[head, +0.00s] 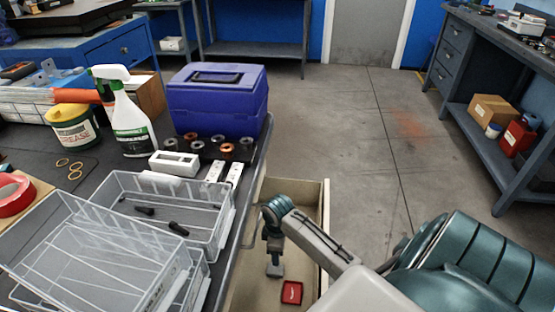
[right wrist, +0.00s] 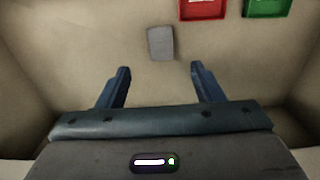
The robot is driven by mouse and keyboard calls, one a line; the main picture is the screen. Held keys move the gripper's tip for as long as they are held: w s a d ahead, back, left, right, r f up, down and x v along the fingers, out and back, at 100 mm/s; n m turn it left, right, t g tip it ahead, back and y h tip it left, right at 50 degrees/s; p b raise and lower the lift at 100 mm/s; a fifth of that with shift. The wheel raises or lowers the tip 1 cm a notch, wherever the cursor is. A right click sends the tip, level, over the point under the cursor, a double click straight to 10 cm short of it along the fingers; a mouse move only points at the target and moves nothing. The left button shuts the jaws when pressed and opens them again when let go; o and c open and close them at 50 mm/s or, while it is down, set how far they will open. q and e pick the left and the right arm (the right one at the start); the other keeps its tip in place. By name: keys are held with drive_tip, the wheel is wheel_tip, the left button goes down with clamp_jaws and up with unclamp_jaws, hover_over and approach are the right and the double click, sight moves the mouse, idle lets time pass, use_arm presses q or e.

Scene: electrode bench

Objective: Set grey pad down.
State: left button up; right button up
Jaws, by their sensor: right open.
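My right gripper (right wrist: 160,69) is open, with its two fingers apart and nothing between them. The grey pad (right wrist: 160,43) is a small rounded rectangle in the right wrist view, just beyond the fingertips and roughly centred between them. It appears to lie on the drawer's beige floor, apart from the fingers. In the head view my right gripper (head: 273,258) points down into the open drawer (head: 322,215); the pad cannot be told clearly from the gripper there. My left gripper is not in view.
A red tray (right wrist: 203,8) and a green tray (right wrist: 266,7) lie beyond the pad; the red tray (head: 291,292) also shows in the head view. Drawer walls enclose the gripper. Wire baskets (head: 150,205) and a blue box (head: 217,105) stand on the bench at left.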

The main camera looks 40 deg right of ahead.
drive_tip(key=s+a+r+m+t, duration=0.3)
drive_tip(key=s+a+r, duration=0.2)
drive_tip(key=s, duration=0.3)
drive_tip(key=s+a+r+m+t, duration=0.2)
drive_tip(key=s+a+r+m, duration=0.2)
drive_tip(key=s+a, duration=0.3)
drive_tip(key=shift+s+a+r+t, duration=0.25)
drive_tip(key=shift+s+r+t, duration=0.15)
drive_tip(key=shift+s, duration=0.2)
